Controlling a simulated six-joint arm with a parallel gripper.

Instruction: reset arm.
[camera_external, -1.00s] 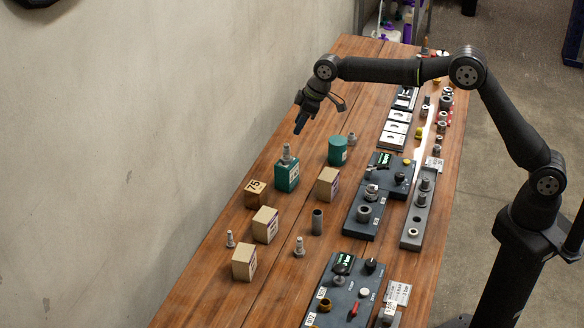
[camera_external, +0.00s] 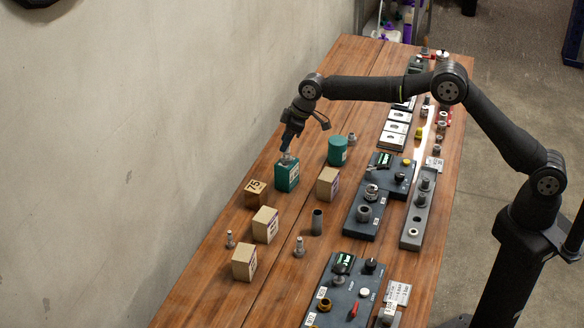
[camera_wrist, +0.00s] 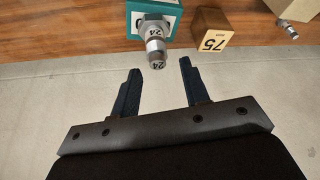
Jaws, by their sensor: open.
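My gripper (camera_external: 288,147) is open and empty. In the external view it points down over the teal block (camera_external: 287,176), close to the metal fitting (camera_external: 286,158) on top of it. In the wrist view the two fingers (camera_wrist: 160,85) are spread apart. The metal fitting marked 24 (camera_wrist: 154,42) stands out from the teal block (camera_wrist: 172,8), just ahead of the fingertips and in line with the gap between them. The fingers do not appear to close on it. In the external view the gripper partly hides the fitting.
A wooden cube marked 75 (camera_external: 256,193) is beside the teal block. Tan boxes (camera_external: 265,224), a teal cylinder (camera_external: 338,151) and small metal fittings (camera_external: 299,247) stand nearby. Dark panels (camera_external: 367,212) line the bench's right side. A wall (camera_external: 110,150) runs along the left.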

